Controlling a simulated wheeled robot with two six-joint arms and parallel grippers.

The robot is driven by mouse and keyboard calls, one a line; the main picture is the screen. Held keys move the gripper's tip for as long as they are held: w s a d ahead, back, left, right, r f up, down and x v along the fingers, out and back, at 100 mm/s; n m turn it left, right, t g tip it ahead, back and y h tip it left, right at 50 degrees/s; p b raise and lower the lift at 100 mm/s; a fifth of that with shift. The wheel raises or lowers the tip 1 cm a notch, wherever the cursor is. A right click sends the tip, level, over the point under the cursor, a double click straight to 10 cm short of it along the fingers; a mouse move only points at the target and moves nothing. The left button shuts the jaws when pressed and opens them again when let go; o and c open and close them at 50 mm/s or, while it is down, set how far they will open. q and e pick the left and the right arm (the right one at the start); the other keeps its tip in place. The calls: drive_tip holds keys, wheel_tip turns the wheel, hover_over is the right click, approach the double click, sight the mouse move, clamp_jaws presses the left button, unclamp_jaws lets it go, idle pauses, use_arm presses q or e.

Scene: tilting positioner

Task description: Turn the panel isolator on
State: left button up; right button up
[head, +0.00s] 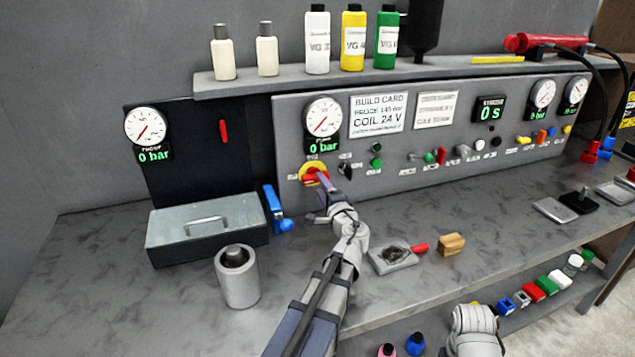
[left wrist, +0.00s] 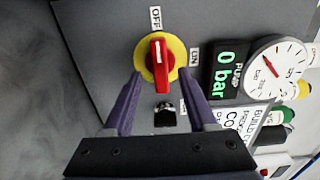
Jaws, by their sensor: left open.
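The panel isolator (head: 309,168) is a red handle on a round yellow plate at the lower left of the grey panel. In the left wrist view the red handle (left wrist: 159,62) points to the OFF label (left wrist: 155,18); the ON label (left wrist: 194,57) is to its right. My left gripper (head: 322,184) is at the isolator, partly covering it in the head view. In the left wrist view its two purple fingers (left wrist: 162,84) are open, one on each side of the handle, with gaps visible. My right gripper is not visible; only part of that arm shows at the bottom.
A black switch (left wrist: 165,113) lies between the fingers in the left wrist view. A blue lever (head: 273,203), a metal box (head: 208,245) and a grey cylinder (head: 238,283) stand left of my arm. A gauge (head: 322,117) reading 0 bar is above the isolator.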

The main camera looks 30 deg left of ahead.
sight(317, 180)
use_arm(q)
drive_tip(key=shift+x, duration=1.65)
drive_tip(key=shift+c, duration=0.4)
clamp_jaws()
